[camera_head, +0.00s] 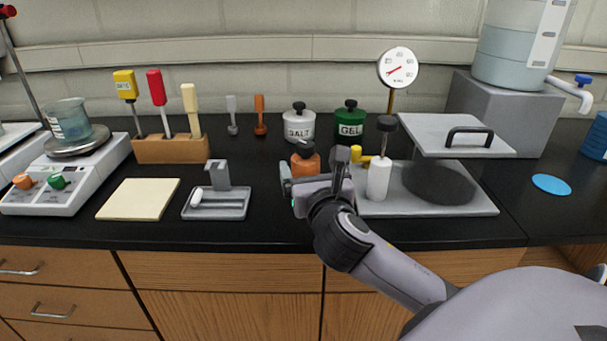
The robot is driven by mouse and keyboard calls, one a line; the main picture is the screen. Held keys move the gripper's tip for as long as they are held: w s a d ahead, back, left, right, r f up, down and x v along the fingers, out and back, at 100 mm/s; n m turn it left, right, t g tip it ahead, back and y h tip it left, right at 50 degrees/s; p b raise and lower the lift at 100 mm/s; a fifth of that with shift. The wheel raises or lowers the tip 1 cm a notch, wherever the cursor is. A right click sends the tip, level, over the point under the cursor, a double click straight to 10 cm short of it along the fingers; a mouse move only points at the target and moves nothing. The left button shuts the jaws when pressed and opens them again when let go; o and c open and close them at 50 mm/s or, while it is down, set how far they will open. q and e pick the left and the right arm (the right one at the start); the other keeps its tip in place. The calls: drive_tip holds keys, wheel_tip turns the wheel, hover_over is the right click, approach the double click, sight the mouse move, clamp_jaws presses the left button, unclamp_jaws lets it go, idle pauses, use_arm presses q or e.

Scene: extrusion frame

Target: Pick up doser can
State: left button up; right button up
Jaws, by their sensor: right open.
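An orange can (305,165) with a dark angled top stands on the black bench near the middle of the head view; it looks like the doser can. My right gripper (313,178) is open, with one finger at the left of the can and the other at its right. The gripper body hides the can's lower part. I cannot tell whether the fingers touch it. My left gripper is not in view.
A white bottle (378,181) with a dark knob stands close right of my gripper, by a grey plate (470,205) with a raised lid (455,135). SALT (299,127) and GEL (349,128) jars stand behind. A grey tray (217,213) lies left.

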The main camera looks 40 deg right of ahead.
drive_tip(key=shift+x, duration=3.2)
drive_tip(key=c, duration=1.2)
